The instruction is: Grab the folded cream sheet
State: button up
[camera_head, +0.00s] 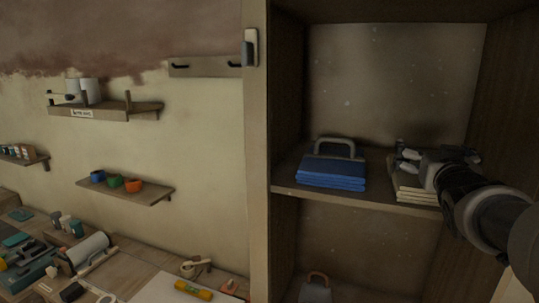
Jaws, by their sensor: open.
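The folded cream sheet (408,190) lies in a low stack of layers on the right part of the cabinet shelf. My gripper (437,155) reaches in from the right, with its fingers spread apart and nothing seen between them. In the picture it overlaps the back and right of the cream sheet, hiding much of it. I cannot tell whether the gripper touches the sheet.
The cabinet's side post (257,190) stands left. A cluttered workbench (135,275) and wall shelf (125,190) lie beyond it.

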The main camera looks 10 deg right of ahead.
jog(key=shift+a+r, duration=0.15)
jog(key=shift+s+a+r, duration=0.1)
jog(key=shift+s+a, duration=0.1)
jog(key=shift+s, duration=0.3)
jog(key=shift+c, duration=0.2)
jog(key=shift+w+d, duration=0.15)
jog(key=shift+w, duration=0.05)
jog(key=c, duration=1.4)
